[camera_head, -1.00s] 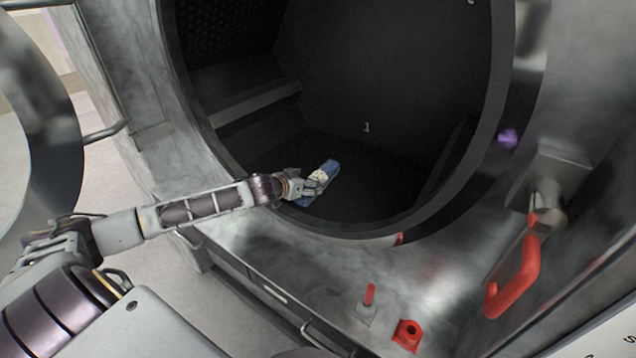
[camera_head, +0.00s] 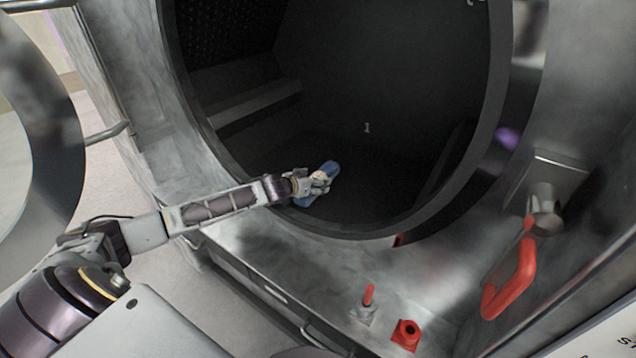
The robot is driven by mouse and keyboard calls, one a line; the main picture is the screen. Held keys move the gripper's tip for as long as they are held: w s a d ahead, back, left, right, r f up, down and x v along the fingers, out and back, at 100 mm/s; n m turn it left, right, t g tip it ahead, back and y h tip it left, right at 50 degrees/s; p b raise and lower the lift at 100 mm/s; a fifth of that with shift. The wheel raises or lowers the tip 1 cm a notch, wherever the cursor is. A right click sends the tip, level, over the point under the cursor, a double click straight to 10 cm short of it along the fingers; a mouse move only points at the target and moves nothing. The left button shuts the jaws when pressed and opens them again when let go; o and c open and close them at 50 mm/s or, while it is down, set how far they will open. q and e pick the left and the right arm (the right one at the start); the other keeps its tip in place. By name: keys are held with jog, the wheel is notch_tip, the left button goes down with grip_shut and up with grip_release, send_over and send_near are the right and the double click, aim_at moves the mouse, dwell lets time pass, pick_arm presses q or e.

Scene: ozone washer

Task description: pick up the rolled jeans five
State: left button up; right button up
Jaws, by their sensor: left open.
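The rolled jeans (camera_head: 331,168) are a small blue roll on the dark floor of the washer drum, near the front opening. My left gripper (camera_head: 320,182) reaches in from the left through the round opening and is right over the jeans. It is open and covers the middle of the roll. Blue shows on both sides of the fingers. I cannot tell whether the fingers touch the cloth. My right gripper is not in view.
The round metal rim (camera_head: 365,234) of the washer surrounds the drum. A red handle (camera_head: 512,280) sticks out at the right. The open door (camera_head: 40,150) stands at the left. The drum is otherwise mostly empty.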

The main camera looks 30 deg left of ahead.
pick_arm(q)
jog(key=shift+w+f, duration=0.1)
jog(key=shift+w, duration=0.15)
jog(key=shift+c, duration=0.4)
jog(key=c, duration=1.4)
jog(key=shift+r, duration=5.1)
jog(key=shift+c, duration=0.2)
